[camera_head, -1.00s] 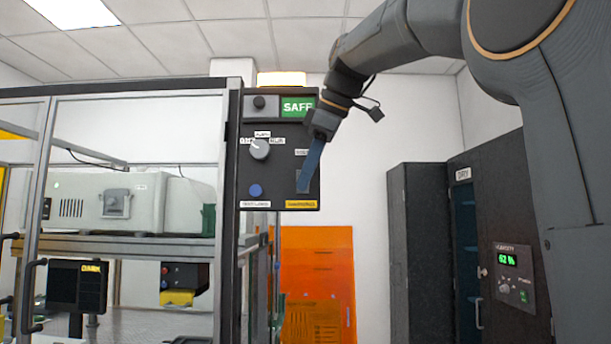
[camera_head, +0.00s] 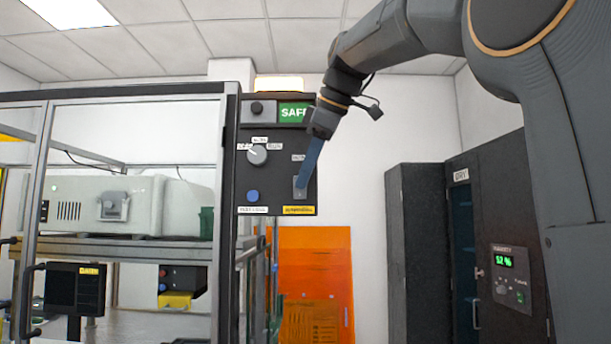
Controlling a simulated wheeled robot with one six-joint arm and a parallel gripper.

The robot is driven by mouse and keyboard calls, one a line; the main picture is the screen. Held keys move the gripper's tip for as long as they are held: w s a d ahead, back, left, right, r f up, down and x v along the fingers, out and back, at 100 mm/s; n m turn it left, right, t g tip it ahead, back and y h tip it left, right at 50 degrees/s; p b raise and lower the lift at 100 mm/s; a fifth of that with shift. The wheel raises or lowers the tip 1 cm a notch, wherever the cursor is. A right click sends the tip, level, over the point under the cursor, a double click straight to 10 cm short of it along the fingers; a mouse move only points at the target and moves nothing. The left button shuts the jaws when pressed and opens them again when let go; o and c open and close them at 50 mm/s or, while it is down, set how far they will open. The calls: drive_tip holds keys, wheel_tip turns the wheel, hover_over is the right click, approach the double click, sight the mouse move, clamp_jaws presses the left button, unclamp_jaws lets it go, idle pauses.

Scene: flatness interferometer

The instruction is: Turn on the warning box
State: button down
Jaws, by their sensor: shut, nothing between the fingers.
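The warning box (camera_head: 272,178) is a dark panel on the corner post of the framed enclosure. A pale yellow lamp (camera_head: 279,84) shows above the box.
The framed enclosure (camera_head: 229,150) on the left holds a light grey instrument (camera_head: 85,205) on a shelf. An orange panel (camera_head: 314,270) stands below the box. A dark dry cabinet (camera_head: 500,240) is at the right. White wall lies between the box and the cabinet.

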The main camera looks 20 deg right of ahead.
drive_tip(key=s+r+b, duration=0.2)
drive_tip(key=s+r, duration=0.4)
drive_tip(key=s, duration=0.4)
drive_tip(key=shift+s+r+b, duration=0.2)
drive_tip(key=shift+r+b, duration=0.05)
drive_tip(key=shift+b, duration=0.1)
drive_tip(key=shift+d, duration=0.1)
drive_tip(key=w+f+m+g, duration=0.1)
drive_tip(key=w+f+m, duration=0.2)
drive_tip(key=f, duration=0.9)
drive_tip(key=w+f+m+g+h+b, duration=0.15)
drive_tip(key=w+f, duration=0.25)
drive_tip(key=f, duration=0.7)
drive_tip(key=w+f+m+p, duration=0.1)
drive_tip(key=w+f+m, duration=0.2)
drive_tip(key=f, duration=0.9)
drive_tip(key=s+f+m+g, duration=0.1)
drive_tip(key=s+f+m, duration=0.1)
drive_tip(key=s+f, duration=0.4)
drive_tip(key=s+a+f+m+g+b, duration=0.1)
drive_tip(key=s+f, duration=0.5)
drive_tip(key=f, duration=1)
drive_tip(key=s+a+f+m+g, duration=0.1)
drive_tip(key=s+f, duration=0.5)
drive_tip(key=f, duration=0.6)
drive_tip(key=shift+s+m+h, duration=0.15)
drive_tip(key=shift+m+h, duration=0.3)
drive_tip(key=shift+m, duration=0.4)
